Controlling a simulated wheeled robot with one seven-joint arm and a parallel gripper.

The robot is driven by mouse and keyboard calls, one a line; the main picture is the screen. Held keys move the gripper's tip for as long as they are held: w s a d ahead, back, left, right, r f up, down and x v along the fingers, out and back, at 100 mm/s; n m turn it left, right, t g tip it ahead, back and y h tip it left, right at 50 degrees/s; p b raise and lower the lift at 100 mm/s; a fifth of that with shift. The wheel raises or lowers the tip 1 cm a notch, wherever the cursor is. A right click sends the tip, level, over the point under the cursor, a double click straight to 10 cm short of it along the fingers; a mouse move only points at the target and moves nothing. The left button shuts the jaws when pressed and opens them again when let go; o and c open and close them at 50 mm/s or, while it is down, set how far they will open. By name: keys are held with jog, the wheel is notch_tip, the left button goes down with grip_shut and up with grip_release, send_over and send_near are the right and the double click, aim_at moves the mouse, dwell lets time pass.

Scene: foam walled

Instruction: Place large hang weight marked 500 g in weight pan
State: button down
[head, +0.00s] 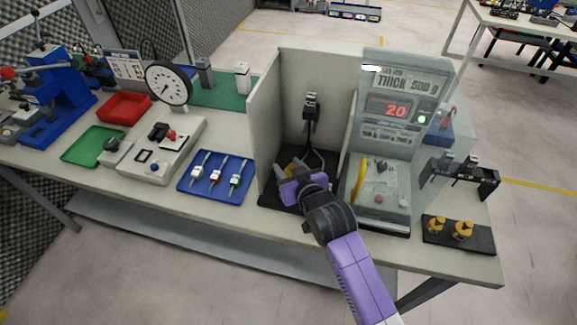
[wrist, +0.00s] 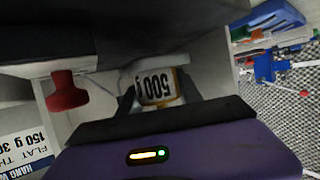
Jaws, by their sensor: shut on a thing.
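My gripper (head: 294,175) is inside a pale walled bay, low over a black base. In the wrist view, my gripper (wrist: 158,95) is shut on the weight marked 500 g (wrist: 155,88), a pale and yellowish piece whose printed label reads upside down. In the head view, a bit of yellow shows by my fingers, but my gripper and wrist hide most of what is there. I cannot make out the weight pan clearly, or whether the weight touches anything below.
Pale bay walls (head: 273,115) stand close around my gripper. A display unit (head: 392,108) reading 20 and "THICK 500 g" stands to the right. Two brass weights (head: 462,230) sit on a black tray at the right. A red knob-like piece (wrist: 66,92) shows in the wrist view.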

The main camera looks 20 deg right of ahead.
jog(key=c, duration=1.1)
grip_release()
jog(key=shift+f, duration=0.15)
jog(key=shift+s+r, duration=0.1)
jog(key=shift+r, duration=0.1)
jog(key=b+v, duration=0.1)
jog(key=v, duration=1)
jog(key=shift+s+r, duration=0.2)
jog(key=shift+s, duration=0.15)
